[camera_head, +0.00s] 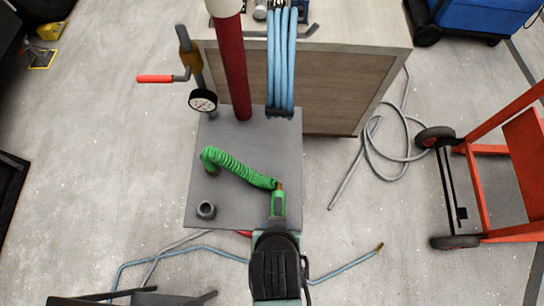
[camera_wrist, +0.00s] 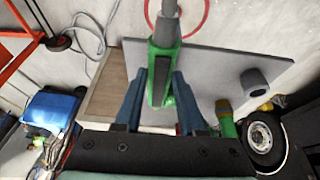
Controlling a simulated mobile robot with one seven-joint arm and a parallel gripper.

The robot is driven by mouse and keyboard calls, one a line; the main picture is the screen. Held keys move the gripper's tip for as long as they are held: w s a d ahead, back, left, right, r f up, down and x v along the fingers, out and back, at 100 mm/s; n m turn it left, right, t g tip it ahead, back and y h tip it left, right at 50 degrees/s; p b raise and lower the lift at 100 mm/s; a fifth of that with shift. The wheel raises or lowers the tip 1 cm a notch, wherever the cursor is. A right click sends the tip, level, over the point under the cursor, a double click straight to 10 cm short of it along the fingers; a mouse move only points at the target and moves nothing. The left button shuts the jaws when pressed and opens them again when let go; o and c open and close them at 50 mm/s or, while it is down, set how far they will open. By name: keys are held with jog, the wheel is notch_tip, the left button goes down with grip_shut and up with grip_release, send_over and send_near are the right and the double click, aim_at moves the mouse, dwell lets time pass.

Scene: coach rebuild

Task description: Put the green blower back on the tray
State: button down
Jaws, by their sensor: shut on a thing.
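The green blower (camera_head: 278,203) has a handle and a coiled green hose (camera_head: 240,168). My gripper (camera_head: 278,218) is shut on the blower's handle, at the near right part of the grey tray (camera_head: 255,140) in the head view. The hose runs left from the blower across the tray to a fitting. In the wrist view the blower (camera_wrist: 163,62) stands between the two fingers of my gripper (camera_wrist: 158,95), with the tray (camera_wrist: 215,65) behind it. I cannot tell whether the blower touches the tray.
A grey ring-shaped piece (camera_head: 206,210) stands on the tray's near left. A red post (camera_head: 233,70) rises at the tray's far side, beside blue hoses (camera_head: 281,60). A gauge (camera_head: 203,100) is at the left edge. A cabinet (camera_head: 345,85) stands behind; an orange hand truck (camera_head: 475,185) is at right.

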jog(key=w+r+p, duration=0.4)
jog(key=w+p, duration=0.3)
jog(key=w, duration=0.7)
jog(key=f+b, duration=0.6)
jog(key=shift+w+a, duration=0.15)
jog(key=shift+a, duration=0.15)
jog(key=shift+f, duration=0.45)
jog(key=shift+f, duration=0.1)
dwell(0.3)
jog(key=shift+c, duration=2.1)
grip_release()
